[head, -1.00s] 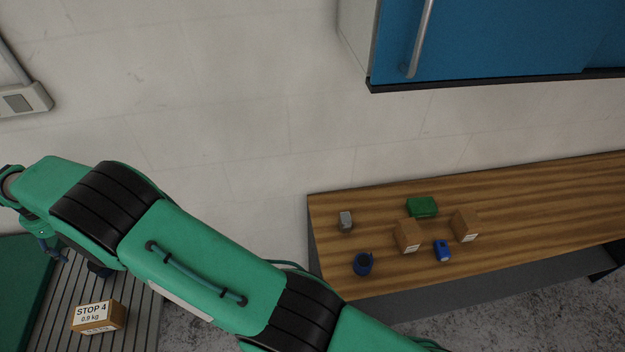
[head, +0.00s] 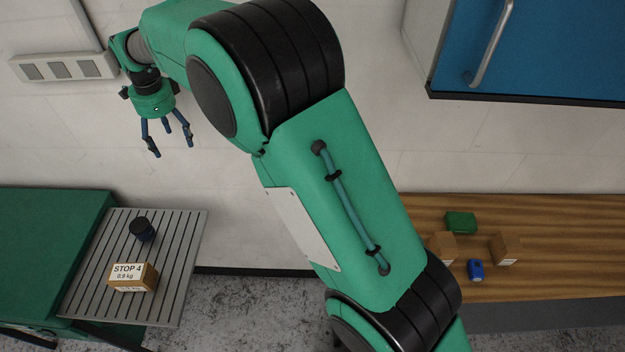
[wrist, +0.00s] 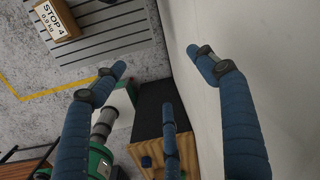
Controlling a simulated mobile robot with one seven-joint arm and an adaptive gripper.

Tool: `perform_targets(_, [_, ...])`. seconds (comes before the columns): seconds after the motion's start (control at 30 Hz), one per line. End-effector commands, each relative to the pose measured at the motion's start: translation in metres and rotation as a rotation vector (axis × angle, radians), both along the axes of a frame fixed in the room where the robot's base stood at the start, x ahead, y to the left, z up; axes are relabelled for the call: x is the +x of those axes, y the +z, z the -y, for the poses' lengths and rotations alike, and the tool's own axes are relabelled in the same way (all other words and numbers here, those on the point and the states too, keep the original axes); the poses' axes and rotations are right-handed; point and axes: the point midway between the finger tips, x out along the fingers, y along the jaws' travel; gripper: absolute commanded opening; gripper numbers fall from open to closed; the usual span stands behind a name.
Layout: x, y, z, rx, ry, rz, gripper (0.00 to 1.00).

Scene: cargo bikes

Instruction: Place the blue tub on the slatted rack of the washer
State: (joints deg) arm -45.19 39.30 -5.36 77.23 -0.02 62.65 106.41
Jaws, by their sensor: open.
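The grey rack adjoins a green surface, seemingly the washer (head: 45,245). My gripper (head: 172,148) is open and empty, raised well above the tub with its fingers pointing down. In the wrist view my gripper's fingers (wrist: 163,75) are spread with nothing between them.
The STOP 4 box (head: 133,277) sits on the rack. A wooden bench (head: 560,240) at right holds a green box (head: 460,222), two cardboard boxes and a small blue item (head: 476,269). A blue cabinet (head: 560,50) hangs above. My arm hides part of the bench.

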Motion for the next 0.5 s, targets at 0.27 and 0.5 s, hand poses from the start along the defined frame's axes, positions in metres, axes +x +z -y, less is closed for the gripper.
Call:
perform_targets(0.27, [0.012,0.072,0.103,0.012,0.121,0.056,0.72])
perform_targets(0.5, [0.005,0.119,0.19,0.008,0.23,0.105,0.72])
